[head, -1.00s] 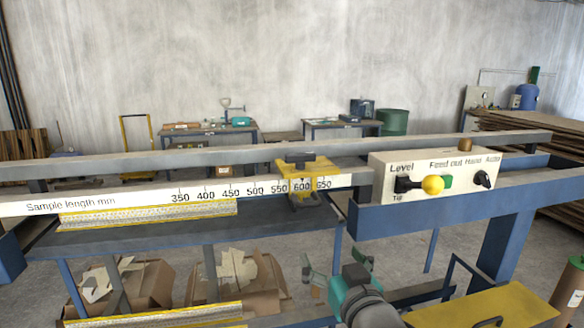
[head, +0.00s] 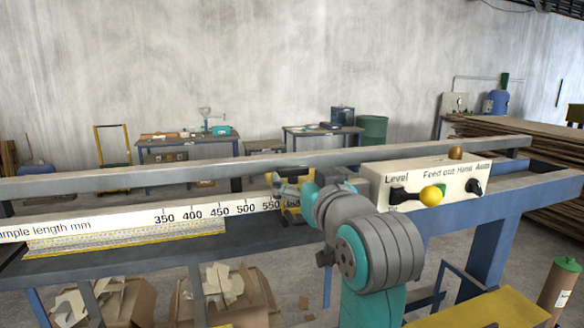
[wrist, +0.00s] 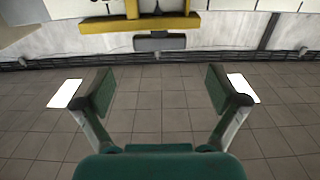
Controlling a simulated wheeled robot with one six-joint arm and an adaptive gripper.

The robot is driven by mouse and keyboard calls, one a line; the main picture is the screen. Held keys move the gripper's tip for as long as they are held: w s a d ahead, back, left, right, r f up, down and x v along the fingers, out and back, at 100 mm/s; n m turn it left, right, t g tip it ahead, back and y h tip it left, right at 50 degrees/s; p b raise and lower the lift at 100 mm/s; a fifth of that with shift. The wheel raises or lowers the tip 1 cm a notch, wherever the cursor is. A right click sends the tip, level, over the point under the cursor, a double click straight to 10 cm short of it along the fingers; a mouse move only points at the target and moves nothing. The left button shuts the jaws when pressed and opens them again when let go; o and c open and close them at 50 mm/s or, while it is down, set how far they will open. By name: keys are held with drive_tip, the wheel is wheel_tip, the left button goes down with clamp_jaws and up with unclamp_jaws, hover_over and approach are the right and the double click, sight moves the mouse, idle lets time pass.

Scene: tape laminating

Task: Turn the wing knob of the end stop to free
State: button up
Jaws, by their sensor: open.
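The yellow end stop (head: 291,214) sits on the scale rail near the 550 mark, mostly hidden behind my arm in the head view. In the wrist view the yellow end stop (wrist: 112,25) spans the top centre. Its dark wing knob (wrist: 160,43) shows there as a bar lying crosswise, just beyond the fingertips. The wing knob cannot be made out in the head view. My gripper (wrist: 163,88) is open and empty, its two green-padded fingers wide apart. The knob lines up with the gap between them, and the fingers appear clear of it.
The grey upper rail (head: 230,168) runs behind the end stop. A yellow-edged strip (head: 125,240) lies along the scale at left. Open boxes (head: 225,298) stand below.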

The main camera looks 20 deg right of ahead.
sight(294, 169)
drive_tip(key=w, duration=0.7)
drive_tip(key=c, duration=1.2)
